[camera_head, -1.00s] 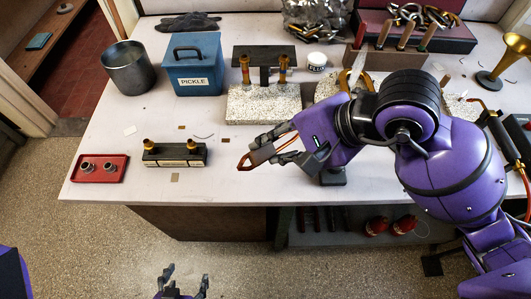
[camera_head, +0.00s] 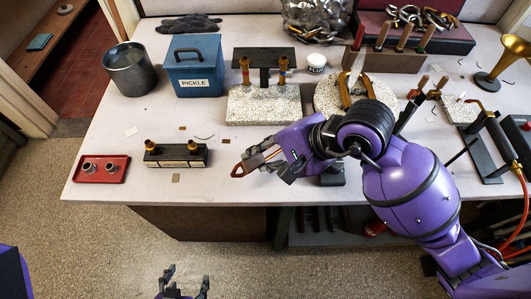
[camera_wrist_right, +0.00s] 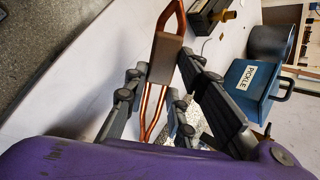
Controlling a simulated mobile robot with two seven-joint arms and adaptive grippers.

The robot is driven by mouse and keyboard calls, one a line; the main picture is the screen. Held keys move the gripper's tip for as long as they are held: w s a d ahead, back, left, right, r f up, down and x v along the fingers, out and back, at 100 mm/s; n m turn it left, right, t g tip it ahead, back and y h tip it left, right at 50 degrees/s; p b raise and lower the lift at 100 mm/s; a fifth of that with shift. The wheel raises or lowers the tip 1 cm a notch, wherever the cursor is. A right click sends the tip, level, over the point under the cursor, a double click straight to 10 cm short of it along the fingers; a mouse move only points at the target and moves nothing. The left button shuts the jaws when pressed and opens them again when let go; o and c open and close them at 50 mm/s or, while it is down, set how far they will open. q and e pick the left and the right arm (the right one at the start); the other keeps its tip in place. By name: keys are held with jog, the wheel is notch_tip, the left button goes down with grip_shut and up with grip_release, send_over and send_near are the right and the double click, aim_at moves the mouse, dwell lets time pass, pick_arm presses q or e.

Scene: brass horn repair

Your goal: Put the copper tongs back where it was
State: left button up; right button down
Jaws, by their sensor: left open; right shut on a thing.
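The copper tongs (camera_wrist_right: 151,105) are in my right gripper, seen close up in the right wrist view. They have copper arms and a brown-grey block around the middle. My right gripper (camera_head: 266,160) is shut on them above the front part of the white table. The copper tip of the tongs (camera_head: 238,171) points left in the head view, toward the dark block with brass fittings. My left gripper (camera_head: 183,278) is open and empty, low in front of the table, over the floor.
A blue PICKLE box (camera_head: 194,80) and a metal pot (camera_head: 129,69) stand at the back left. A red tray (camera_head: 119,178) with two small cups and a dark block with brass fittings (camera_head: 176,160) sit at the front left. A speckled slab (camera_head: 263,111) lies mid-table. A rack of handled tools (camera_head: 385,62) stands behind my right arm.

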jog(key=c, duration=1.5)
grip_release()
jog(key=shift+o, duration=0.2)
jog(key=shift+r, duration=0.15)
pick_arm(q)
jog(key=shift+w+r+p, duration=0.35)
jog(key=shift+r+p, duration=0.45)
jog(key=shift+r, duration=0.05)
pick_arm(e)
jog(key=v, duration=1.2)
pick_arm(q)
jog(key=shift+s+f, duration=0.1)
